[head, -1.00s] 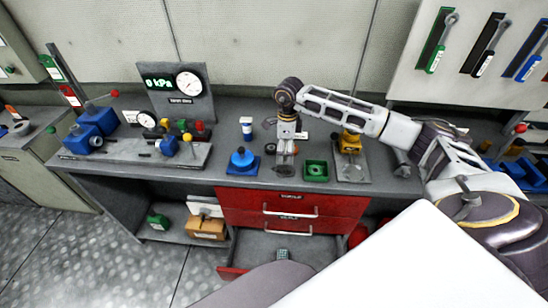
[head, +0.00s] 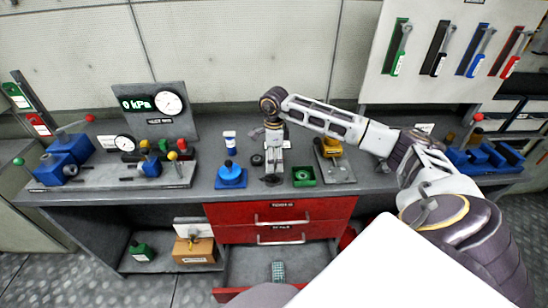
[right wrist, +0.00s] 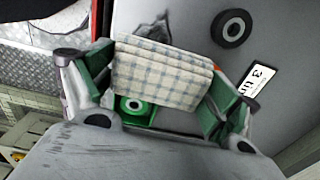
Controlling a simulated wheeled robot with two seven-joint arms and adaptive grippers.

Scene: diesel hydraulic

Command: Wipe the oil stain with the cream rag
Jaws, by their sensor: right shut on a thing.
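The cream rag (right wrist: 160,75), with a pale blue check, is folded between the green-padded fingers of my right gripper (right wrist: 155,95) in the right wrist view. In the head view my right gripper (head: 272,180) points down at the bench top, between a blue fixture and a green tray. I cannot make out the rag there. A dark patch that looks like the oil stain (right wrist: 152,27) shows on the grey surface just beyond the rag's upper edge in the right wrist view. The rag may hide part of it. My left gripper is not in view.
A blue fixture (head: 231,176) stands left of the gripper, a green tray (head: 304,177) right. A black ring (right wrist: 231,28) and a white label (right wrist: 262,80) lie near the rag. Below, an open drawer (head: 245,265) holds a small checked item (head: 278,271). A gauge panel (head: 155,112) stands at the back left.

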